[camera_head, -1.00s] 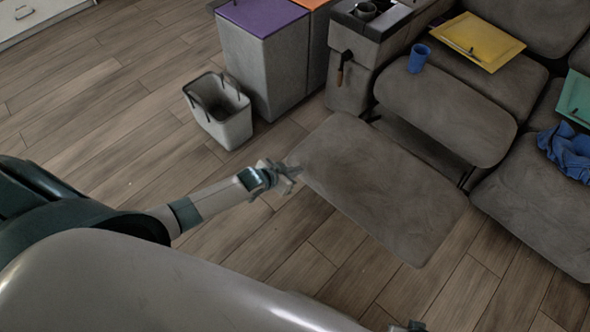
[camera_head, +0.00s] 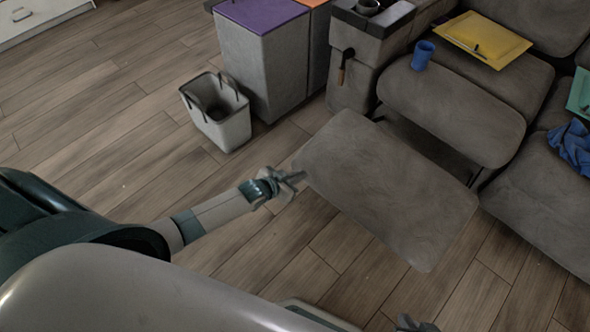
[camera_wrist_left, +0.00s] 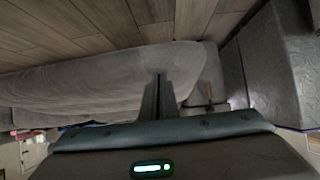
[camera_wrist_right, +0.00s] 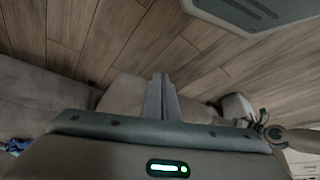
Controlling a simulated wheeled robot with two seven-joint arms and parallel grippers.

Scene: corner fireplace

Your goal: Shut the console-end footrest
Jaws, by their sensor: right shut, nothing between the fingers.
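The console-end footrest (camera_head: 395,190) is a grey padded panel, swung out from the seat (camera_head: 455,110) beside the console (camera_head: 362,78). In the left wrist view the footrest (camera_wrist_left: 100,80) lies close by the fingertips. My left gripper (camera_head: 300,178) is at the footrest's left edge in the head view; its fingers (camera_wrist_left: 157,80) look shut and empty. I cannot tell whether they touch the footrest. My right gripper (camera_head: 420,327) is low at the bottom edge of the head view, apart from the footrest. Its fingers (camera_wrist_right: 160,80) are shut and empty.
A wooden-handled lever (camera_head: 346,66) is on the console's side. A grey bin (camera_head: 218,125) and a purple-topped cabinet (camera_head: 262,60) stand left of the console. A blue cup (camera_head: 422,55) is on the seat. Wood floor (camera_head: 110,130) is clear at left.

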